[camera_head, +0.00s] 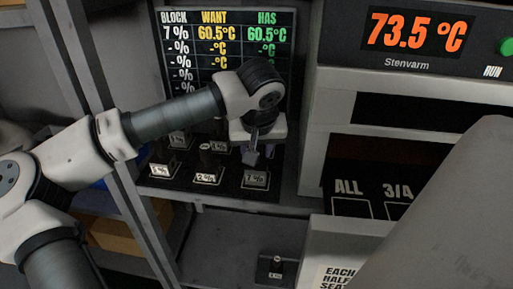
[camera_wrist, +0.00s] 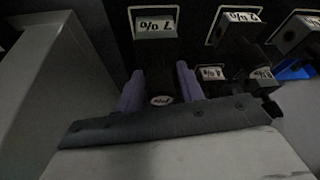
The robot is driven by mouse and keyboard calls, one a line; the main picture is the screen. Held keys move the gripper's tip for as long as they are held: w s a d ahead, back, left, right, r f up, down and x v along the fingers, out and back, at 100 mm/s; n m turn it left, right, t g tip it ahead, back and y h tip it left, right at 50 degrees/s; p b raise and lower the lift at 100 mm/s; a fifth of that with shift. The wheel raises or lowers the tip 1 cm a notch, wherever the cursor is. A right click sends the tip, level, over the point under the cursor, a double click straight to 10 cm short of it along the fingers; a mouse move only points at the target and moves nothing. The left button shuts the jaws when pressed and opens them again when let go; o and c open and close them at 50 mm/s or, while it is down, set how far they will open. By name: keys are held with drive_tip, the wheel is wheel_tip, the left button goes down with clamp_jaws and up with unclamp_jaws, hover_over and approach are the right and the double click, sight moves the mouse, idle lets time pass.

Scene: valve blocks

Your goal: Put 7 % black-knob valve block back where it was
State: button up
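My gripper (camera_head: 250,155) hangs over the front right of the black rack of labelled places, near the place with the 7 % label (camera_head: 256,180). In the wrist view my gripper (camera_wrist: 162,90) has its two purple fingers on either side of a dark block with a pale round mark on top (camera_wrist: 162,100), and they look closed against it. The 7 % label shows upside down just beyond this block in the wrist view (camera_wrist: 155,24). The block's lower part is dark, so I cannot tell whether it sits fully in its place.
Several other labelled places and dark blocks stand beside and behind, including a 2 % label (camera_head: 205,179). A small labelled block (camera_head: 276,268) stands on the lower shelf. A board (camera_head: 225,50) reads 7 %, want 60.5 °C, has 60.5 °C. The oven display (camera_head: 417,31) reads 73.5 °C.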

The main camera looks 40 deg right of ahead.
drive_tip(key=shift+o, duration=0.8)
drive_tip(key=shift+r, duration=0.6)
drive_tip(key=v, duration=1.1)
drive_tip(key=shift+s+r, duration=0.15)
